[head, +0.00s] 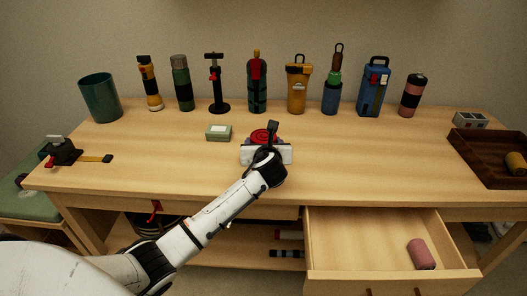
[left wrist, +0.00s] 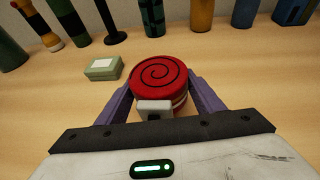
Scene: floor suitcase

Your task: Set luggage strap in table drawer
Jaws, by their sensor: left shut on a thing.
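The luggage strap is a red coil with a dark spiral on top (left wrist: 158,76) and a pale buckle at its near side. In the head view it shows at mid-table (head: 261,136), partly hidden by my left gripper (head: 264,148). In the left wrist view the purple fingers of my left gripper (left wrist: 160,98) are shut on its two sides. I cannot tell whether it still touches the tabletop. The table drawer (head: 375,250) at the right front is pulled open. A pink roll (head: 421,254) lies in its right part. My right gripper is not in view.
A green box (head: 218,132) stands left of the strap. Several bottles, a pump (head: 217,85) and a cup (head: 100,97) line the back. A dark wooden tray (head: 478,158) is at the right, a black buckled item (head: 65,151) at the left. The drawer's left part is clear.

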